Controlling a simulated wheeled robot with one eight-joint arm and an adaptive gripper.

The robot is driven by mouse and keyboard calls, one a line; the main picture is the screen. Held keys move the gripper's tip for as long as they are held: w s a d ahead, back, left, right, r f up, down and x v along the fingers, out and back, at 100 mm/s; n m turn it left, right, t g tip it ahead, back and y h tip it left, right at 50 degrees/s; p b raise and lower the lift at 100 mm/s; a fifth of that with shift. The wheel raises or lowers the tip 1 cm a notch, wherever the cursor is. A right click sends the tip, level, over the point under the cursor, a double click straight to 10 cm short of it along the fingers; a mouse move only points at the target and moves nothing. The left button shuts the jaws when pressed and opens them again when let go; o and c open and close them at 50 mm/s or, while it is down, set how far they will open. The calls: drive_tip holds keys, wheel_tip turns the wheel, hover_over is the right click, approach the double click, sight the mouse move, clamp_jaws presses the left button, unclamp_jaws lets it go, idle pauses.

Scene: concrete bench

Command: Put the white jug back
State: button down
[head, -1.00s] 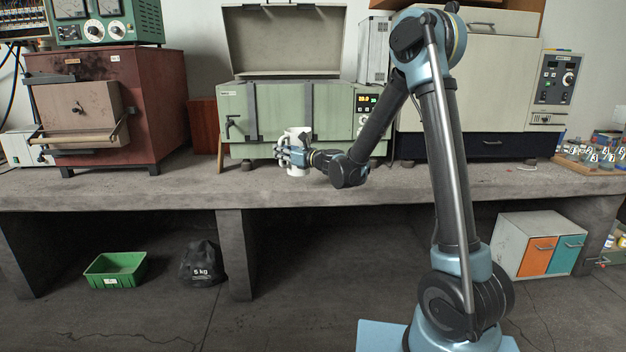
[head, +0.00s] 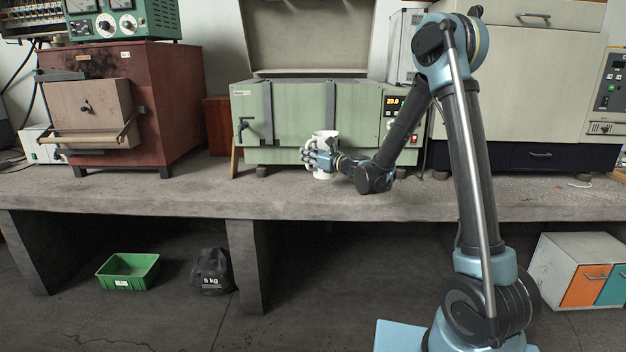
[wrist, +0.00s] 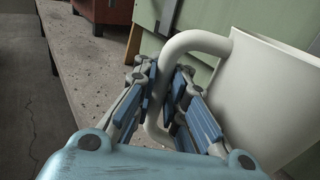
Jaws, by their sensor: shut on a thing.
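The white jug (head: 326,170) is upright at the bench top in front of the green oven in the head view. Its body (wrist: 262,95) fills the right of the wrist view, with the handle (wrist: 196,40) curving down between my fingers. My gripper (head: 312,158) is shut on the handle; the blue finger pads (wrist: 166,95) close around it in the wrist view. Fingers cover part of the jug in the head view. I cannot tell whether the jug's base touches the bench or hangs just above it.
The concrete bench (head: 120,195) has free room left of the jug. The green oven (head: 285,115) stands close behind it with its lid raised. A red furnace (head: 165,100) stands at the left. A green bin (head: 128,270) and black bag (head: 211,270) are on the floor.

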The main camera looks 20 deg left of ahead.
wheel_tip(320, 180, down, 7)
idle(0.7)
drive_tip(key=shift+f, duration=0.15)
drive_tip(key=c, duration=1.6)
unclamp_jaws()
drive_tip(key=shift+c, duration=0.2)
drive_tip(key=shift+d, duration=0.1)
drive_tip(key=v, duration=1.2)
